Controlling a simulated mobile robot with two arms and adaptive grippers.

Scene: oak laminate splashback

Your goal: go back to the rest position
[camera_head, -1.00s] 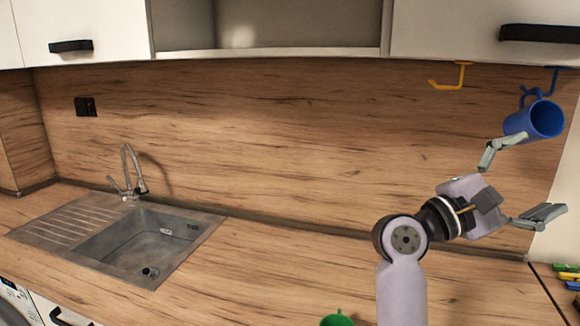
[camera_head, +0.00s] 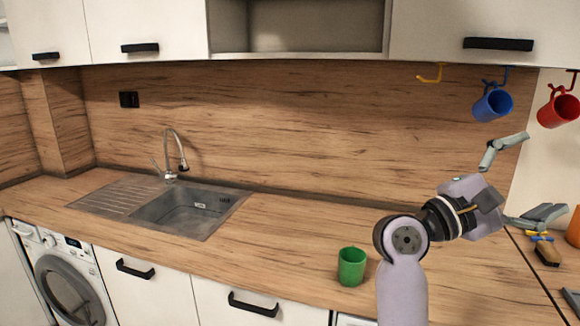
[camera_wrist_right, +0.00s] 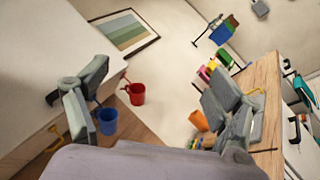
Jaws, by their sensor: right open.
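My right gripper (camera_head: 545,172) is open and empty at the right of the head view, in front of the splashback's right end. Its fingers are spread wide, and they also show in the wrist view (camera_wrist_right: 155,78) with nothing between them. The blue mug (camera_head: 492,105) hangs tilted from a blue hook under the wall cabinet, above the upper finger and apart from it in the picture. It also shows in the wrist view (camera_wrist_right: 107,122). My left gripper is in neither view.
A red mug (camera_head: 559,111) hangs at the far right, and an empty yellow hook (camera_head: 430,79) is left of the blue mug. A green cup (camera_head: 352,267) stands on the counter (camera_head: 270,256) beside my right arm. The sink (camera_head: 190,209) is at the left. Small items lie at the right end.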

